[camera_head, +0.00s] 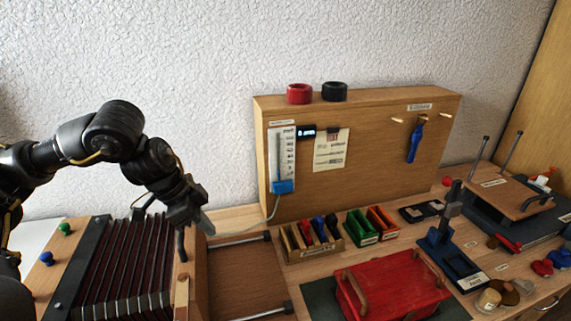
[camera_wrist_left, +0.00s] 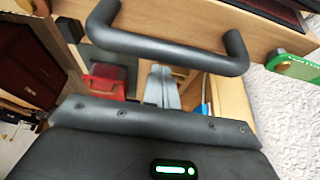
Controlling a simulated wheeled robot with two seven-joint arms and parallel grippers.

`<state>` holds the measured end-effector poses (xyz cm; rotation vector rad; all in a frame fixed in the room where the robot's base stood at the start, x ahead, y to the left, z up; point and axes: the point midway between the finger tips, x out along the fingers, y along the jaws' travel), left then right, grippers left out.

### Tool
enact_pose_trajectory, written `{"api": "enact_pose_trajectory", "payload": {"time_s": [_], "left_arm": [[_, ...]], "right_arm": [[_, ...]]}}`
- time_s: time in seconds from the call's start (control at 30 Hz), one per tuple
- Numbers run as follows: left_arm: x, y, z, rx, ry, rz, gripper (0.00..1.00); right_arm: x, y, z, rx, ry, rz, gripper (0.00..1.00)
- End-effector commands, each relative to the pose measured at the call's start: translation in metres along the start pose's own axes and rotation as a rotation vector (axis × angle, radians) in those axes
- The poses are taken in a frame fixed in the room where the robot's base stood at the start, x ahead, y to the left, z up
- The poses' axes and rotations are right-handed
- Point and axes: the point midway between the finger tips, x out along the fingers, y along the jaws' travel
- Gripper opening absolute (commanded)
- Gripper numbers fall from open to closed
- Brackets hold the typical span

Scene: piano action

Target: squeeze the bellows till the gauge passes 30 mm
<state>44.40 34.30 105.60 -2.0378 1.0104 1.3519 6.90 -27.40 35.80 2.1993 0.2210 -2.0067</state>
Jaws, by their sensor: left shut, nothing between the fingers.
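The bellows (camera_head: 125,270), with dark pleats between wooden end boards, stands open at the lower left. A black bar handle (camera_head: 182,243) is on its right end board and looms large in the left wrist view (camera_wrist_left: 170,52). My left gripper (camera_head: 203,221) is shut and empty by the top of that board, close to the handle; I cannot tell if they touch. Its grey fingers (camera_wrist_left: 163,86) show below the handle in the wrist view. The gauge (camera_head: 282,160) is on the upright wooden panel; its small display (camera_head: 307,132) seems to read 0 mm. My right gripper is out of view.
Two metal rods (camera_head: 240,240) run right of the bellows over bare wood. A tray of coloured pieces (camera_head: 312,253), a green bin (camera_head: 361,238) and a red box (camera_head: 393,290) stand further right. A thin tube (camera_head: 275,208) hangs from the gauge.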

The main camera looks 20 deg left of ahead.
Motion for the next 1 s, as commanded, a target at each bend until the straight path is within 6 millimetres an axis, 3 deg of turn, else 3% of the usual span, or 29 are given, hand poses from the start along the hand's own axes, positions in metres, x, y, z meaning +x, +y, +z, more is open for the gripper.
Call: {"api": "enact_pose_trajectory", "payload": {"time_s": [1.0], "left_arm": [[0.045,0.0,0.019,0.0,-0.001,0.0,0.0]], "right_arm": [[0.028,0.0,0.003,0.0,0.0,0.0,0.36]]}}
